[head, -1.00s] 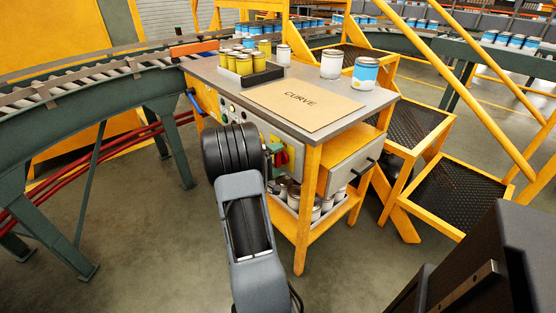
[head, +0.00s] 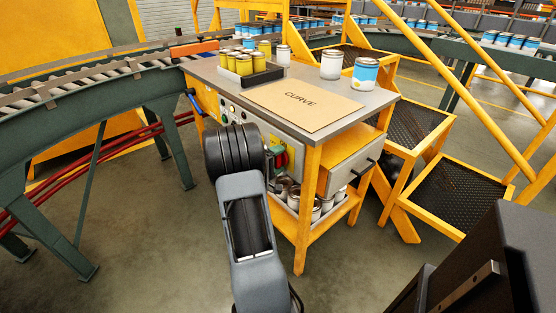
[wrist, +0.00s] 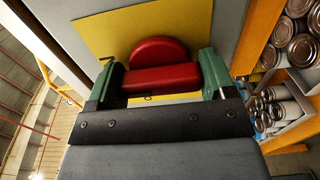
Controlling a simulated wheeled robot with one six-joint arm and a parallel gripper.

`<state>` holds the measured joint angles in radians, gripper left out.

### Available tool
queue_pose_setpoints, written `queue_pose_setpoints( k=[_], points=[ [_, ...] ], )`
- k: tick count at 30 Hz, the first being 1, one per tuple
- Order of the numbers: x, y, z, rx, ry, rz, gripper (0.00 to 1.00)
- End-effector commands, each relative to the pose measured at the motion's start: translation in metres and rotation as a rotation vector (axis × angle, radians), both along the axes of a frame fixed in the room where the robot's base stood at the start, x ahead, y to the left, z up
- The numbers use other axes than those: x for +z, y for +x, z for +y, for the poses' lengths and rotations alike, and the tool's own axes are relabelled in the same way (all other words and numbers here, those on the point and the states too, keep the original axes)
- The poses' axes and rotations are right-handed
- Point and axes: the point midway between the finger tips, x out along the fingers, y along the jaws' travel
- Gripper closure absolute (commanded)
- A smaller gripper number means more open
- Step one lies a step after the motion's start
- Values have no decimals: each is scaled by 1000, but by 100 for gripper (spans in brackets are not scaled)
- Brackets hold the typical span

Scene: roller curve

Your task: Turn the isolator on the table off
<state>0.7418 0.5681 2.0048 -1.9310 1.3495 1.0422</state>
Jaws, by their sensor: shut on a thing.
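The isolator has a red handle (wrist: 160,78) with a round red base (wrist: 160,50) on a yellow plate (wrist: 200,25). In the head view the red handle (head: 281,160) shows in part on the front of the table, behind my gripper. My gripper (wrist: 162,80) has one green fingertip at each end of the red handle and is shut on it. The handle lies across the wrist picture between the fingers. My arm hides part of the isolator and most of the gripper in the head view.
The table (head: 222,80) carries a brown CURVE board (head: 300,103), a black tray (head: 262,77) of yellow cans, and white and blue cans. A drawer (head: 345,168) and a shelf of cans are right of the isolator. A roller conveyor (head: 90,85) runs at left.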

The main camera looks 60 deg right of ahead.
Motion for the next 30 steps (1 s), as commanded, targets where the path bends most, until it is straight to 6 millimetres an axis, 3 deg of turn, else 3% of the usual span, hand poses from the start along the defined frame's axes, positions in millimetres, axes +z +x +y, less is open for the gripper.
queue_pose_setpoints(
  k=[11, 30],
  points=[
    [0, 0, 0, 0, 44, 128, 47],
    [1, 0, 0, 0, 233, 695, 47]
  ],
)
